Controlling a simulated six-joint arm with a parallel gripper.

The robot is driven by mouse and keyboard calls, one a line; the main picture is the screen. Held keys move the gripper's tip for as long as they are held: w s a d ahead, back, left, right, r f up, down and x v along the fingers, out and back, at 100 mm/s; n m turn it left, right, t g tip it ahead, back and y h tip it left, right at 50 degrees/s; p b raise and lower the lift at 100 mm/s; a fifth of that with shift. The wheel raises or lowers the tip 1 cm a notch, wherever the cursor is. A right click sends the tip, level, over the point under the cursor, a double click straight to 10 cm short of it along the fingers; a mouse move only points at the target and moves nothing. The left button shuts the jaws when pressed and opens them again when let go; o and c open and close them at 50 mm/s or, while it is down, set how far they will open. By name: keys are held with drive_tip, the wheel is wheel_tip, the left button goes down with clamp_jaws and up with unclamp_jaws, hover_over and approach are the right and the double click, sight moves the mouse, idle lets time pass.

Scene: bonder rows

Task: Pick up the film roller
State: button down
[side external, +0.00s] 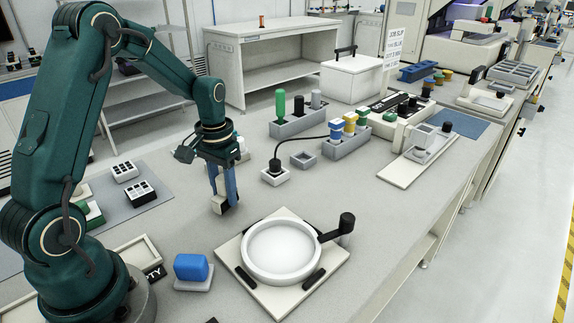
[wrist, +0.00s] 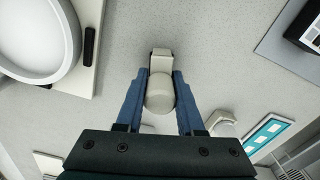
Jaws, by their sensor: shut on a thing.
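My gripper (side external: 222,194) points down at the table, left of the round white ring plate. Its two blue fingers are shut on a pale thing with a rounded end and a small block, which I take to be the film roller (wrist: 160,92). In the wrist view the fingers (wrist: 160,86) press on both its sides. In the side view the fingers partly hide it, and only its lower end (side external: 220,207) shows, at or just above the table top. I cannot tell whether it touches the table.
The white ring plate (side external: 249,286) with a black-knobbed arm (side external: 345,226) lies in front. A blue block (side external: 190,266) on a grey base is near my base. A black plug-like piece on a pale base (side external: 275,178) and grey racks (side external: 296,124) stand behind. Grey table around the fingers is clear.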

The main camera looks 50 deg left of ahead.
sight(222, 177)
wheel_tip(222, 177, up, 4)
drive_tip(key=shift+f, duration=0.15)
drive_tip(key=s+a+r, duration=0.7)
drive_tip(key=s, duration=0.1)
drive_tip(key=shift+s+a, duration=0.35)
drive_tip(key=shift+a, duration=0.05)
